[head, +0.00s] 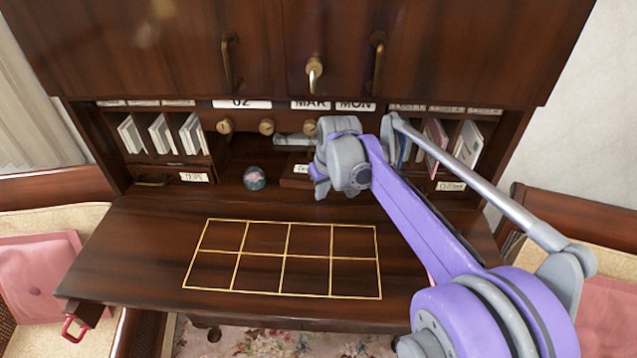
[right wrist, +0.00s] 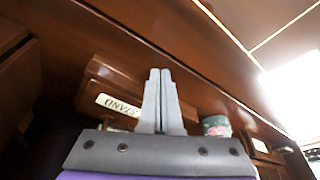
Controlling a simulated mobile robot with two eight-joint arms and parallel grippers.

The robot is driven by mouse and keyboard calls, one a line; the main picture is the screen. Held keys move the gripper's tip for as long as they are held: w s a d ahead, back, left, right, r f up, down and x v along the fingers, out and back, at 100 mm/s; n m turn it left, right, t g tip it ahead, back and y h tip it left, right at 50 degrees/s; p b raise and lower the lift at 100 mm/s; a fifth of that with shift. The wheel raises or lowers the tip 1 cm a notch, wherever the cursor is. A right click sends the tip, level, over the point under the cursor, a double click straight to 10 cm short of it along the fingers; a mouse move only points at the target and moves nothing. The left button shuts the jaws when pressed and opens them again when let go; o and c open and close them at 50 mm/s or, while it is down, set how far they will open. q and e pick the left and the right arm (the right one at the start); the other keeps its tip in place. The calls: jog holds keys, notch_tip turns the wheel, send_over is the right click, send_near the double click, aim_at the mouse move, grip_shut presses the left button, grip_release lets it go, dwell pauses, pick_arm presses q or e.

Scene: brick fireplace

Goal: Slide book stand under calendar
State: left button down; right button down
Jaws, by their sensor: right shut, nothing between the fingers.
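The calendar (head: 310,105) is a strip of white cards reading 02, MAR and MON, under the upper cabinet doors. The book stand (head: 290,182) appears to be the low dark wooden block in the central recess below it, partly hidden by my right arm. In the right wrist view the block (right wrist: 92,88) has a label reading STAND, upside down. My right gripper (head: 320,188) is in front of the recess, at the block's right side. In the right wrist view its fingers (right wrist: 161,72) are together and empty, beside the block; contact is unclear. My left gripper is out of view.
A round flowered paperweight (head: 255,178) stands left of the block. Book compartments with labelled drawers (head: 195,177) flank the recess. Small brass knobs (head: 267,127) run below the calendar. The desktop (head: 130,240), with a gold-lined grid, is clear. Chairs stand at both sides.

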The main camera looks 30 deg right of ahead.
jog(key=shift+s+a, duration=0.25)
jog(key=shift+s, duration=0.25)
jog(key=shift+s+a, duration=0.25)
jog(key=shift+s, duration=0.25)
